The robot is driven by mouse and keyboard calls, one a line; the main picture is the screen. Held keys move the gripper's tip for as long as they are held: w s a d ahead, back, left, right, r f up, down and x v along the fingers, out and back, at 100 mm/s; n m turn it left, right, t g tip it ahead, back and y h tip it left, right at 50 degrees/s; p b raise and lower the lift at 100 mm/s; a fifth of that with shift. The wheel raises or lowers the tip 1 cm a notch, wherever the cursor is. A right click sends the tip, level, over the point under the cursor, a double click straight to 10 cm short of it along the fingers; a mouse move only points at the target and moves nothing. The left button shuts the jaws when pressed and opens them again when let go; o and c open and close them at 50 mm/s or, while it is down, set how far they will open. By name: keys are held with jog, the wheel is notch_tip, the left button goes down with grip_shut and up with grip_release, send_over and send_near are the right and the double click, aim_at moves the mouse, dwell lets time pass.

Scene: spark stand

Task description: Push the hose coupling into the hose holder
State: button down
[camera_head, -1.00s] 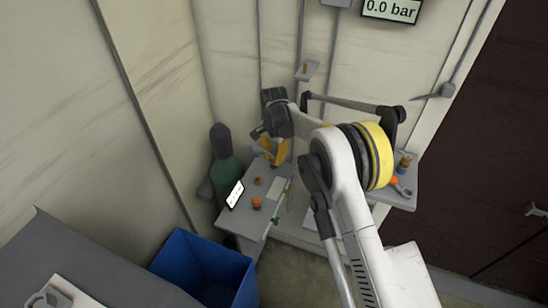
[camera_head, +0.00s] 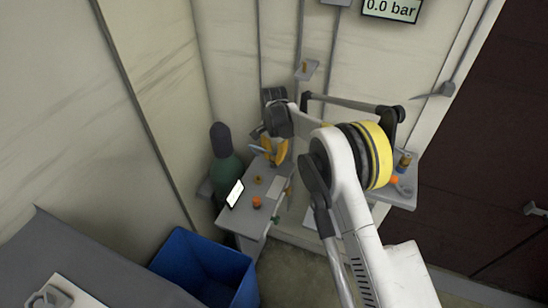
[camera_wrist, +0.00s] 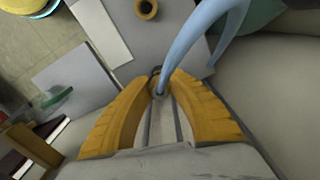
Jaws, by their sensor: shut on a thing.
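My gripper (camera_head: 272,158), with yellow fingers, is over the back of the small grey table (camera_head: 240,222). In the wrist view my gripper (camera_wrist: 160,74) is shut on the grey hose coupling (camera_wrist: 160,94), whose blue hose (camera_wrist: 196,38) curves off to the upper right. In the head view the coupling is too small to make out. A brass ring-shaped piece (camera_head: 257,180) stands on the table just in front of my gripper. It shows in the wrist view (camera_wrist: 147,8), apart from the coupling. I cannot tell for sure whether it is the hose holder.
A green gas cylinder (camera_head: 226,164) stands left of the table. A white display (camera_head: 235,194) and an orange knob (camera_head: 257,202) are on the table. A blue bin (camera_head: 203,268) stands in front. A small wall bracket (camera_head: 306,70) is behind. A shelf (camera_head: 402,196) is at right.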

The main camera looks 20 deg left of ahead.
jog(key=c, duration=1.3)
grip_release()
jog(key=shift+o, duration=0.2)
